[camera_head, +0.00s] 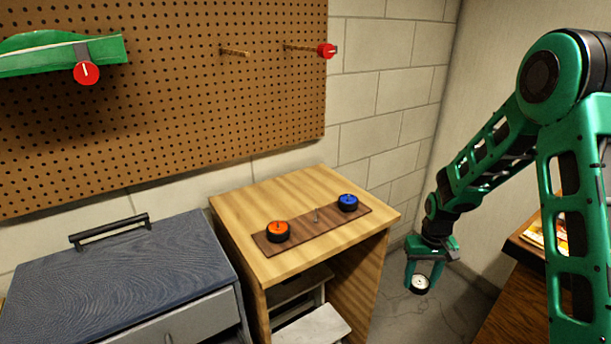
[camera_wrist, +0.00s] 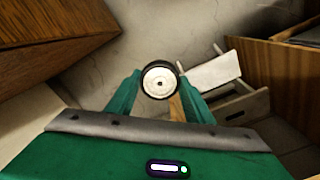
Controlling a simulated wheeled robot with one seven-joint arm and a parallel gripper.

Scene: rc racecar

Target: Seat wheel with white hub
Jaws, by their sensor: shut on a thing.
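The wheel with a white hub (camera_head: 420,284) is black-rimmed and held between the fingers of my gripper (camera_head: 421,277), in the air to the right of the wooden table. It also shows in the wrist view (camera_wrist: 160,80), its hub face toward the camera, between the two green fingers. The brown board (camera_head: 335,231) lies on the table. A wheel with an orange hub (camera_head: 278,231) sits at its left end and a wheel with a blue hub (camera_head: 347,202) at its right end. A bare upright peg (camera_head: 316,216) stands between them.
The wooden table (camera_head: 300,186) has clear top behind the board. A grey cabinet (camera_head: 120,270) stands to its left and a step stool (camera_head: 310,318) beneath it. A pegboard (camera_head: 170,100) hangs behind. A brown wooden surface (camera_head: 500,310) is at the right.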

